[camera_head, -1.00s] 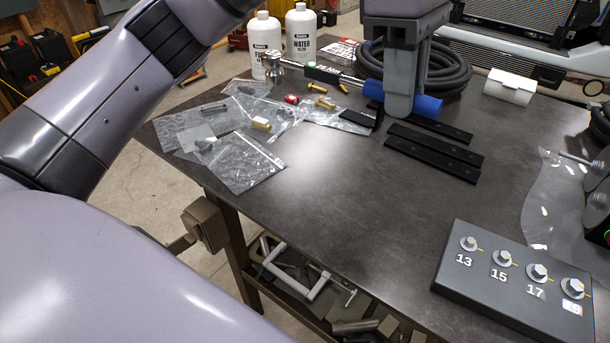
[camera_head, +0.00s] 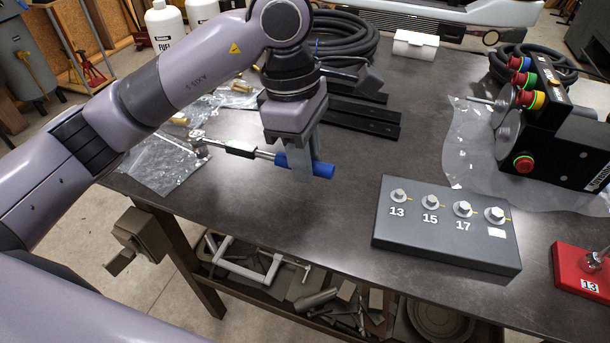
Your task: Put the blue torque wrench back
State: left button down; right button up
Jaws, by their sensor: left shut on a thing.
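The blue torque wrench has a blue handle (camera_head: 322,169), a metal shaft with a black section, and a metal head (camera_head: 198,141) at its left end. My left gripper (camera_head: 299,168) is shut on the wrench at its blue handle. The wrench lies roughly level over the dark table (camera_head: 270,215), its head toward the plastic bags; I cannot tell how high it is. The fingers hide part of the handle. My right gripper is not in view.
A dark block with several numbered bolts (camera_head: 446,225) stands at the front right. A red block marked 13 (camera_head: 582,273) is at the right edge. Black bars (camera_head: 362,118), a coiled hose (camera_head: 345,38) and a button box (camera_head: 553,130) stand behind. The table's middle is clear.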

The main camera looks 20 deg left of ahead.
pick_arm(q)
jog(key=shift+f, duration=2.25)
jog(key=c, duration=1)
grip_release()
jog(key=r, duration=0.4)
jog(key=a+r, duration=0.1)
jog(key=r, duration=0.7)
jog(key=shift+w+a+b, duration=0.1)
jog(key=shift+a+b, duration=0.2)
jog(key=shift+f, duration=0.1)
